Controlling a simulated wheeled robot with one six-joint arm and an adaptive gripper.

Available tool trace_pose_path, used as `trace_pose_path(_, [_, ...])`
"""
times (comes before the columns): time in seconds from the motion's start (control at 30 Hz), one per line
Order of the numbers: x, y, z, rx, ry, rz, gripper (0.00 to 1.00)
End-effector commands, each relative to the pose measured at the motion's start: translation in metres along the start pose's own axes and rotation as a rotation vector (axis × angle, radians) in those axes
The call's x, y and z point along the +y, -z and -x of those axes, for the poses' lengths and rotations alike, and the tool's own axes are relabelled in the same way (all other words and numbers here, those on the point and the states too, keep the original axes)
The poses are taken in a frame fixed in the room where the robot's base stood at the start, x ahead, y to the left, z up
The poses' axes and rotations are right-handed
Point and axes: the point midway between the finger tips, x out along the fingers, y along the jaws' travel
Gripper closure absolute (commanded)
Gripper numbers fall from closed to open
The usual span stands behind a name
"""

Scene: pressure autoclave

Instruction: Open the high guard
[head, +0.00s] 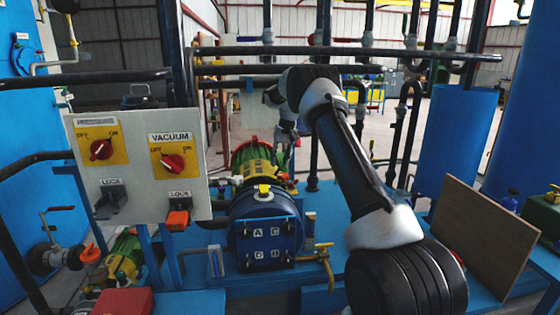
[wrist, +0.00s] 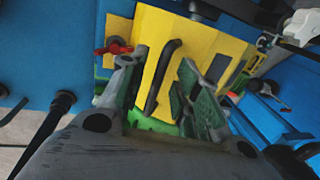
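In the wrist view a yellow panel (wrist: 205,45) with a dark curved bar handle (wrist: 162,72) lies ahead of my gripper. It may be the high guard; no label on it can be read. The panel looks closed against the blue body behind it. My gripper (wrist: 158,100) is open, its green-padded fingers apart, one on each side of the handle's lower part in the picture. I cannot tell whether a finger touches it.
A red valve handle (wrist: 114,46) sits left of the yellow panel. In the head view a switch board (head: 135,200) stands at left, with dark rails (head: 345,51) across the top. A blue cylinder (head: 264,225) is below centre, and a brown board (head: 475,235) leans at right.

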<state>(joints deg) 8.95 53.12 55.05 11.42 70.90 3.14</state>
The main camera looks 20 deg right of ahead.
Motion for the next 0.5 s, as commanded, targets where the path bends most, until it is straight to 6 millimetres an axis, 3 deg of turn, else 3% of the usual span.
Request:
trace_pose_path(0.07, [0.0000, 0.0001, 0.0002, 0.000, 0.000, 0.000, 0.72])
trace_pose_path(0.23, [0.0000, 0.0001, 0.0003, 0.000, 0.000, 0.000, 1.00])
trace_pose_path(0.5, [-0.0005, 0.0002, 0.0009, 0.001, -0.003, 0.001, 1.00])
